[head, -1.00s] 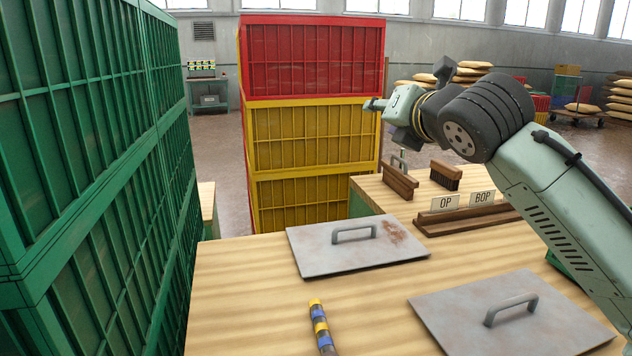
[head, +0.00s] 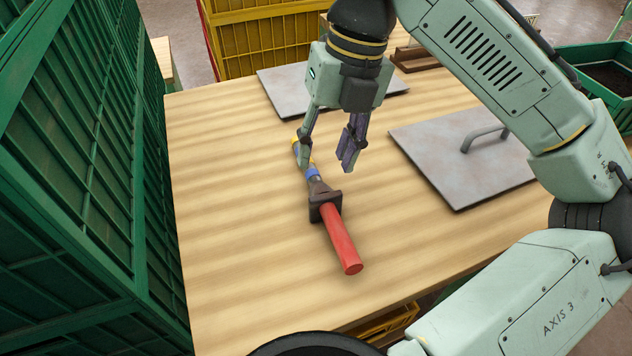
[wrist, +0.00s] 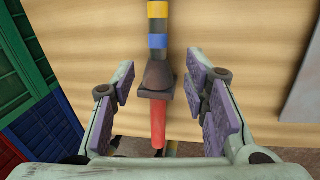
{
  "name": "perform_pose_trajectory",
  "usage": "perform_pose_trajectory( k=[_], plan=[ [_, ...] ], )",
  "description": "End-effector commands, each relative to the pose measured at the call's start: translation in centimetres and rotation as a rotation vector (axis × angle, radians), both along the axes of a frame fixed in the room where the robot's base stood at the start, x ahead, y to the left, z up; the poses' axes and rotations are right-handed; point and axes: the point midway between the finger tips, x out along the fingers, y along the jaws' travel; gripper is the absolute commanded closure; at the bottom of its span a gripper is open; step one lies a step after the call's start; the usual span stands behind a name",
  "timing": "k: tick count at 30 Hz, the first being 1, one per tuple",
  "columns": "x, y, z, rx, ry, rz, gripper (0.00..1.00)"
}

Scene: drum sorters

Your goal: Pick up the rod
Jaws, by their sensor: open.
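The rod (head: 340,238) lies on the wooden table. It has a red handle, a dark square guard and a shaft banded in blue, yellow and grey. My gripper (head: 327,160) is open above the shaft end of the rod in the head view, and one finger hides part of the bands. In the wrist view the rod (wrist: 158,122) runs between the two spread fingers of my gripper (wrist: 163,103), with no finger seen touching it. The red handle points toward the table's near edge.
A metal lid with a handle (head: 450,160) lies right of the rod, and another metal lid (head: 285,92) lies behind my gripper. Green crates (head: 70,190) stand along the left edge. A yellow crate (head: 265,45) stands behind. The table (head: 230,240) is bare left of the rod.

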Motion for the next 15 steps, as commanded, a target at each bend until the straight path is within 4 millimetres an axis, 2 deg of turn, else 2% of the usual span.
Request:
perform_pose_trajectory(
  k=[4, 9, 15],
  plan=[
    [-0.1, 0.3, -1.3, -0.002, 0.000, -0.002, 0.59],
    [-0.3, 0.9, -3.9, -0.004, 0.000, -0.002, 0.59],
    [-0.3, 1.2, -5.3, -0.001, -0.001, 0.000, 0.59]
  ],
)
